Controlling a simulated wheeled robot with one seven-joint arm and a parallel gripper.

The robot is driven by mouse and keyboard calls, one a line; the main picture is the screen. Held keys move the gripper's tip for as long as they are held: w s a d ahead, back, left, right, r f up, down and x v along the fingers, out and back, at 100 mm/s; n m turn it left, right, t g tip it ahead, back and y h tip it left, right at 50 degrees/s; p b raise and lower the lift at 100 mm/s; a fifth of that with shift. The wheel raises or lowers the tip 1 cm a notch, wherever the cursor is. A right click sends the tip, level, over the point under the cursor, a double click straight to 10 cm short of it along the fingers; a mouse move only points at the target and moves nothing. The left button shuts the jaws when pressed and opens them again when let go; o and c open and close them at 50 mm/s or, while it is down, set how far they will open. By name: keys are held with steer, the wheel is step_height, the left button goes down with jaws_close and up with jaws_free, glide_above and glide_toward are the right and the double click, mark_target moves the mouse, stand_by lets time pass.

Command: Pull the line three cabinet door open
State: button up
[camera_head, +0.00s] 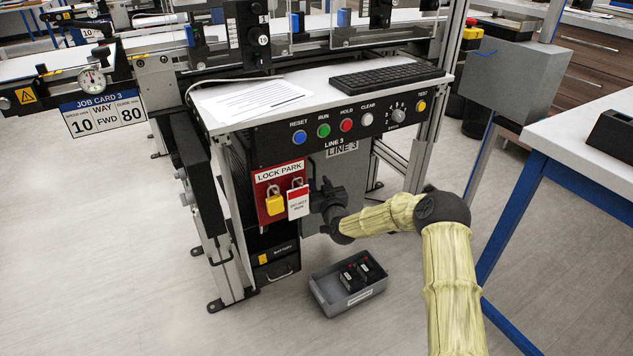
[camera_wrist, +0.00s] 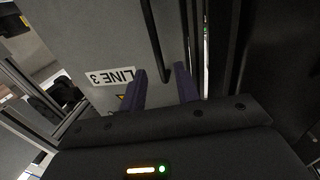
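The line three cabinet door (camera_head: 362,172) is a grey panel under the control panel, with a "LINE 3" label near its top. In the wrist view the grey door (camera_wrist: 90,35) and its label appear upside down. A black bar handle (camera_wrist: 154,40) runs along the door. My gripper (camera_head: 318,197) is at the door's left side, beside the lock park board. In the wrist view my gripper (camera_wrist: 160,84) has its two purple fingers apart, with the handle's end showing between them. I see no clear contact. The door looks shut, though my arm hides part of it.
A red lock park board (camera_head: 268,190) with a yellow padlock and a tag hangs close left of my gripper. A grey bin (camera_head: 326,299) with black items stands on the floor below. A blue-legged table (camera_head: 540,160) is at the right. Floor before the cabinet is otherwise clear.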

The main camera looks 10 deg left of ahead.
steer(key=shift+b+x, duration=0.4)
steer(key=shift+x, duration=1.2)
steer(key=shift+c, duration=0.4)
jaws_close()
